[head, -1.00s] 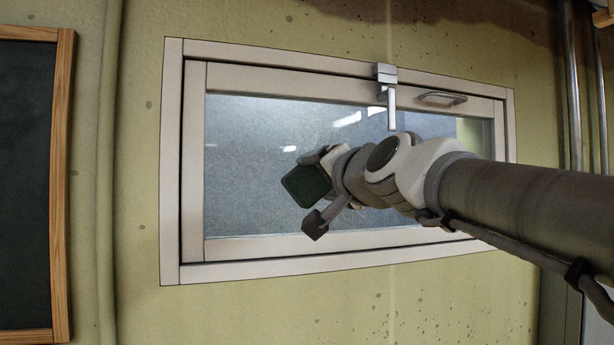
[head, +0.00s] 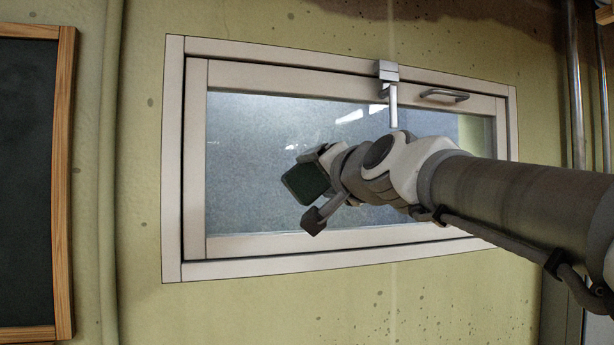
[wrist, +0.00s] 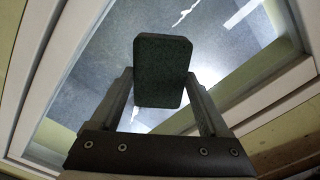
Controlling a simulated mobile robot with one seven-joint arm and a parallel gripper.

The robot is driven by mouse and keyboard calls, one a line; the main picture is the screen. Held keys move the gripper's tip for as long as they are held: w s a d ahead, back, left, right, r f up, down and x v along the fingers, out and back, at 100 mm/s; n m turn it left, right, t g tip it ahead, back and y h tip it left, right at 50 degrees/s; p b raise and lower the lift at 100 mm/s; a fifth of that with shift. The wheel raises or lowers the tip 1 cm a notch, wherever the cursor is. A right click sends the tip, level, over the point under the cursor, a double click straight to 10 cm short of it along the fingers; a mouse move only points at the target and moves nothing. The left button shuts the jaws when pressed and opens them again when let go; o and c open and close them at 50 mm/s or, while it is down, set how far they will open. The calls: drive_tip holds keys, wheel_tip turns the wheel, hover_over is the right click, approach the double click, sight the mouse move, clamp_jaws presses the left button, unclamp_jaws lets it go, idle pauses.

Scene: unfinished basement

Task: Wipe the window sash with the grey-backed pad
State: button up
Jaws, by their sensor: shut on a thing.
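The window sash (head: 196,160) is a pale frame around a frosted pane (head: 250,130), set in an outer frame on the wall. It looks shut. My gripper (head: 318,185) is in front of the lower middle of the pane. It is shut on the pad (head: 305,184), whose dark green face shows. In the wrist view the pad (wrist: 162,70) sits between my two fingers (wrist: 160,98), with the pane and sash (wrist: 268,88) beyond it. The pad's grey back is not clearly seen. I cannot tell whether the pad touches the glass.
A latch (head: 389,85) hangs from the top of the frame over the pane, with a handle (head: 444,95) to its right. A wood-framed blackboard (head: 64,180) is at far left. Pipes (head: 577,90) run down the wall at right.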

drive_tip(key=shift+w+a, duration=0.25)
drive_tip(key=shift+w, duration=0.4)
drive_tip(key=shift+w+d+f+b, duration=0.2)
drive_tip(key=shift+d+b, duration=0.25)
drive_tip(key=shift+b, duration=0.35)
drive_tip(key=w+d+b, duration=0.3)
drive_tip(key=d+b, duration=0.3)
drive_tip(key=d, duration=0.6)
drive_tip(key=shift+w+r, duration=0.2)
drive_tip(key=shift+w, duration=0.2)
drive_tip(key=shift+s+a+p, duration=0.55)
drive_tip(key=shift+s+a, duration=0.15)
drive_tip(key=shift+a, duration=1.45)
drive_tip(key=shift+s+a+p, duration=0.55)
drive_tip(key=shift+s+a, duration=0.2)
drive_tip(key=shift+a, duration=1.45)
drive_tip(key=shift+s+a+p, duration=0.55)
drive_tip(key=shift+s+a, duration=0.15)
drive_tip(key=shift+a, duration=1.45)
